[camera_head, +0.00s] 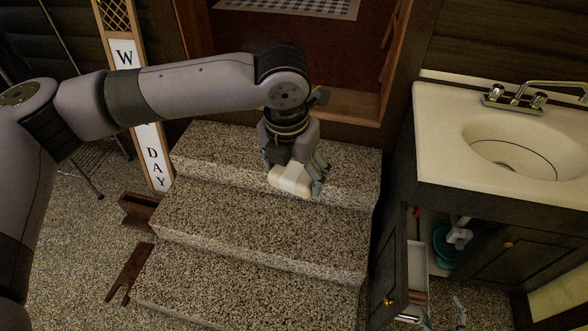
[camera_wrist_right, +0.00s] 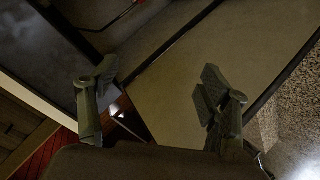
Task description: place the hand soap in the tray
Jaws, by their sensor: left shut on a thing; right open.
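The hand soap (camera_head: 289,181), a pale cream bottle-like object with a white band, lies tilted in my left gripper (camera_head: 306,180) in the head view. My left gripper is shut on it, over the stone steps, and hides part of it. A white, tray-like container (camera_head: 417,266) shows inside the open cabinet under the sink; I cannot tell for certain that it is the tray. My right gripper (camera_head: 443,314) is at the bottom edge, in front of the cabinet. In the right wrist view it (camera_wrist_right: 160,85) is open, with nothing between its fingers.
The sink counter (camera_head: 440,150) stands at the right. Its open cabinet door (camera_head: 390,275) stands beside the steps (camera_head: 265,225). A teal object (camera_head: 447,247) and pipework are inside the cabinet. Brown wooden pieces (camera_head: 137,210) lie left of the steps, near a lettered board (camera_head: 150,150).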

